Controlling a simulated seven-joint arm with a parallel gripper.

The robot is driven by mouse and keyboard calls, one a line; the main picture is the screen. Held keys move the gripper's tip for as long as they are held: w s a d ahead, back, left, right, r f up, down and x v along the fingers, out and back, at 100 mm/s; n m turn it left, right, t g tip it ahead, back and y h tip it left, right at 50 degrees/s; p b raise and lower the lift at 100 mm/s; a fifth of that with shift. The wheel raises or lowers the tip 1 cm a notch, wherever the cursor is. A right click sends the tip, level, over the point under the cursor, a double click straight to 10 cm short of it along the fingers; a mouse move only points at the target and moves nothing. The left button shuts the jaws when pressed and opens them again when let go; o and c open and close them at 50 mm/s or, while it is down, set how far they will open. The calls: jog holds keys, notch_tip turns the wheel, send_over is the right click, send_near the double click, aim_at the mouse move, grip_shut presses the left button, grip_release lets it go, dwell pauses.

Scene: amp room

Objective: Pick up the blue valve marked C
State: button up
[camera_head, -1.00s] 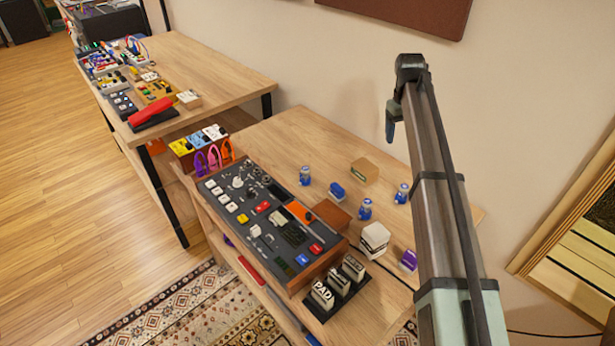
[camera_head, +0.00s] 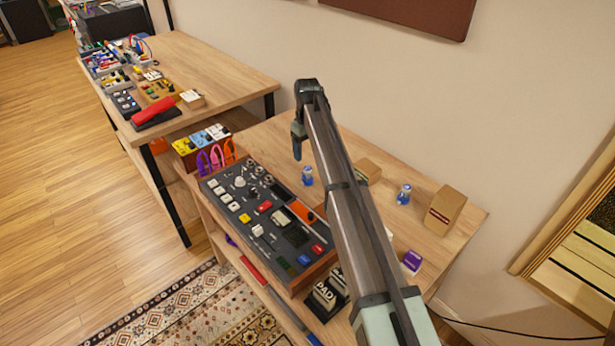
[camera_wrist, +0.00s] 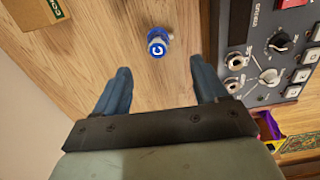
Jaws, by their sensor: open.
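The blue valve marked C (camera_wrist: 157,46) stands on the wooden table, its round blue cap with a white C facing up in the wrist view. In the head view a blue and white valve (camera_head: 307,176) stands just below my gripper (camera_head: 298,142); its letter is too small to read there. In the wrist view my gripper (camera_wrist: 160,82) is open and empty, and the valve lies beyond its fingertips, roughly centred between them. Another blue valve (camera_head: 403,194) stands farther right on the table.
A grey control panel (camera_head: 265,215) with knobs and buttons is left of the valve. My arm hides the middle of the table (camera_head: 250,140).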

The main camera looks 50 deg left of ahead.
aim_at(308, 168)
notch_tip(308, 168, down, 6)
jog(key=shift+r, duration=0.1)
jog(key=shift+w+a+f, duration=0.1)
jog(key=shift+f, duration=1.25)
jog(key=shift+w+a+f, duration=0.1)
jog(key=shift+f, duration=1.2)
jog(key=shift+c, duration=0.4)
jog(key=c, duration=1.1)
